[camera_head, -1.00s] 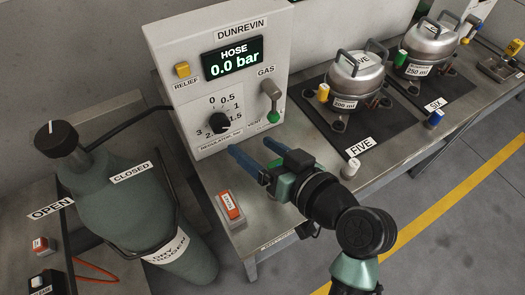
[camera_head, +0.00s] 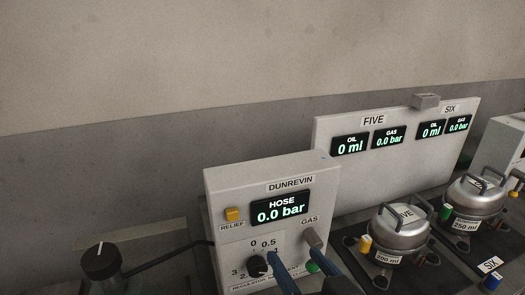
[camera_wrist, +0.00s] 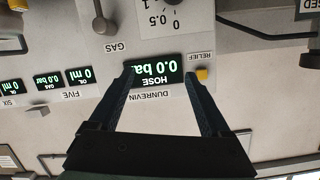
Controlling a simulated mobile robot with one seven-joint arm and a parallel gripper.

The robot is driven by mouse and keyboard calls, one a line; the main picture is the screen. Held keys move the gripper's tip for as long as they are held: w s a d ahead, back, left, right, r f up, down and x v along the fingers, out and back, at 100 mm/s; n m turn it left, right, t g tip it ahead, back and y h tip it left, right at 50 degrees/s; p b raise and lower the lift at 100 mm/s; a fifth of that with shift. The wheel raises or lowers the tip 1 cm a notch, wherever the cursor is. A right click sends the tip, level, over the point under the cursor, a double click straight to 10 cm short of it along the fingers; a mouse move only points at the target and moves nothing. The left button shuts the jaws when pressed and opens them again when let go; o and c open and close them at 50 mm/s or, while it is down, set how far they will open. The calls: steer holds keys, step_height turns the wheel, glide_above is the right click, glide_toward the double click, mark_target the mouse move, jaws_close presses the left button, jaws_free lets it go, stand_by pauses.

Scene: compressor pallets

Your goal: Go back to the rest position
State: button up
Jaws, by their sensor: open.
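My gripper (camera_head: 276,268) shows at the bottom of the head view, its two blue fingers apart and nothing between them. It is in front of the lower part of the white Dunrevin panel (camera_head: 222,190) and partly covers its scale and lower labels. The panel's display (camera_head: 279,208) reads HOSE 0.0 bar. In the wrist view, which is upside down, both fingers (camera_wrist: 165,82) are spread wide, with the display (camera_wrist: 155,74) between their tips. I cannot tell whether the fingers touch the panel. Most of my arm is out of the head view.
A yellow relief button (camera_head: 233,215), a black regulator knob (camera_head: 257,266) and a grey gas lever (camera_head: 313,238) are on the panel. Pots FIVE (camera_head: 400,232) and SIX (camera_head: 476,200) stand at right. A black bottle knob (camera_head: 101,261) is at lower left. A display board (camera_head: 400,165) stands behind.

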step_height(320, 180, up, 14)
steer(key=w+a+t+h+p, duration=0.1)
steer(key=w+a+t+h, duration=0.1)
steer(key=w+t, duration=0.15)
steer(key=s+a+r+t+h, duration=0.1)
steer(key=s+r+t, duration=0.2)
steer(key=r, duration=0.6)
steer(key=s+a+r+t+p, duration=0.1)
steer(key=s+a+r+t, duration=0.1)
steer(key=r, duration=0.8)
steer(key=s+a+r+m+t+h+p, duration=0.1)
steer(key=s+r+t, duration=0.3)
steer(key=r, duration=0.5)
steer(key=shift+s+a+r+h, duration=0.15)
steer(key=shift+s+a+h, duration=0.15)
steer(key=shift+s, duration=0.75)
steer(key=shift+t, duration=0.25)
